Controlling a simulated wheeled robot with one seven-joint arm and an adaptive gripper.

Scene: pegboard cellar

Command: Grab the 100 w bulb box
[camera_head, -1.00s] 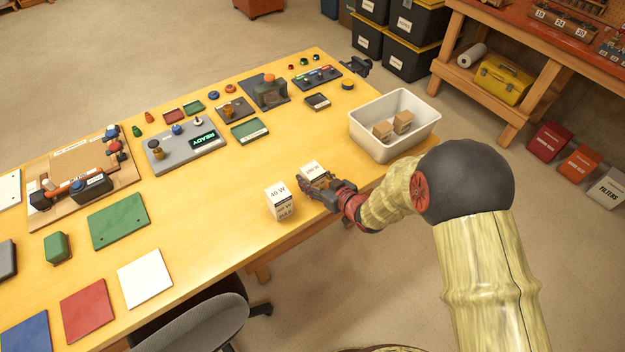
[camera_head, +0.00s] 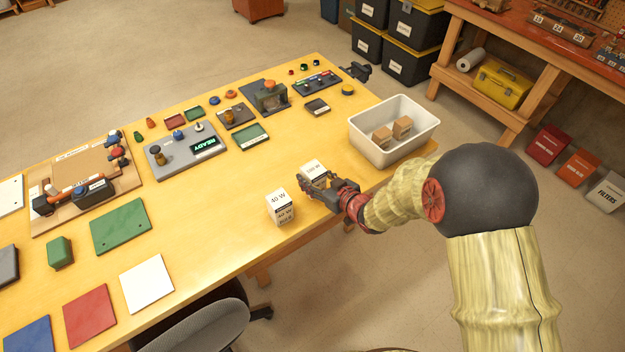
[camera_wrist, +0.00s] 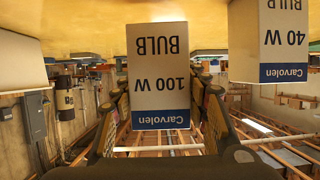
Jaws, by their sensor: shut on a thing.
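The 100 W bulb box (camera_wrist: 158,65), white with a blue band, is between the fingers of my gripper (camera_wrist: 160,108) in the wrist view, its lettering upside down. In the head view the white top of this box (camera_head: 313,168) shows just past my gripper (camera_head: 318,188), which covers its lower part. My gripper is shut on the box, at the table's near right edge. A similar white 40 W bulb box (camera_head: 280,206) stands to the left of my gripper, apart from it. The 40 W box also shows at the right of the wrist view (camera_wrist: 283,35).
A white bin (camera_head: 372,151) with small brown boxes stands at the table's right end, beyond my gripper. Colored plates, a READY panel (camera_head: 205,145) and small parts cover the left and back of the yellow table (camera_head: 225,255). A grey chair (camera_head: 200,325) stands at the near edge.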

